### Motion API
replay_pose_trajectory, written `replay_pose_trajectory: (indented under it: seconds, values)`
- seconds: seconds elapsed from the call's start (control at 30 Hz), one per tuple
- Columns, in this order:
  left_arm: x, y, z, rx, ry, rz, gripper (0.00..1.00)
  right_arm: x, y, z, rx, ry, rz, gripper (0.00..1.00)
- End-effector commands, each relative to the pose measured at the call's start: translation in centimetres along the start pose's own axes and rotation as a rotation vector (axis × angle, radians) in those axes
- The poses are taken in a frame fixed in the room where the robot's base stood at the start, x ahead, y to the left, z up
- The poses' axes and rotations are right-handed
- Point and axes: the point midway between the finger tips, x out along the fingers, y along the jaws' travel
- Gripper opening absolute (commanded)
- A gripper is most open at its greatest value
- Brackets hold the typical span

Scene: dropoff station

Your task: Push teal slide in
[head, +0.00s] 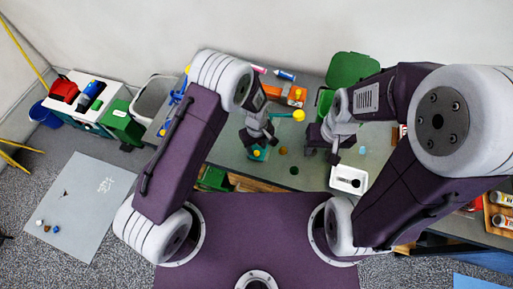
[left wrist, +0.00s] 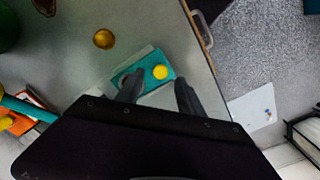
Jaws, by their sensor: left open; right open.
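The teal slide (left wrist: 128,77) lies on a pale grey base (left wrist: 165,97) near the table edge, with a round yellow knob (left wrist: 160,72) on it. In the head view the teal slide (head: 261,155) shows just below my left gripper (head: 257,143). In the left wrist view my left gripper (left wrist: 158,92) is open. Its two dark fingers are apart, one over the teal part and the other right of the knob. I cannot tell whether they touch it. My right gripper (head: 323,156) is open and empty over the table, left of a white tray (head: 348,190).
A teal rod with a yellow ball (head: 299,115) and an orange object (head: 288,94) stand behind my left gripper. A green bin (head: 325,100) is at the back.

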Motion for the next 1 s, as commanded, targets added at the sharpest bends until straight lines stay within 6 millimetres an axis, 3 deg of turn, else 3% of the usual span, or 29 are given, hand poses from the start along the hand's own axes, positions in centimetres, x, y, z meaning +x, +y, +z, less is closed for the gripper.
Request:
replay_pose_trajectory:
  seconds: [0.2, 0.47, 0.63, 0.67, 1.0]
  values:
    - [2.6, 0.0, 0.0, 0.000, 0.000, 0.000, 0.45, -0.8, 0.0, -0.1, 0.000, 0.000, 0.000, 0.48]
    - [3.0, 0.0, 0.0, 0.000, 0.001, 0.001, 0.45, -0.8, 0.0, -0.1, 0.000, 0.000, 0.000, 0.48]
    - [3.0, 0.0, 0.0, 0.000, 0.001, 0.001, 0.03, -0.8, 0.0, -0.1, 0.000, 0.000, 0.000, 0.48]
    - [3.0, 0.0, 0.0, 0.000, 0.001, 0.001, 0.00, -0.8, 0.0, -0.1, 0.000, 0.000, 0.000, 0.48]
    - [2.9, 0.0, 0.0, 0.000, 0.001, 0.001, 0.00, -0.8, 0.0, -0.1, 0.000, 0.000, 0.000, 0.48]
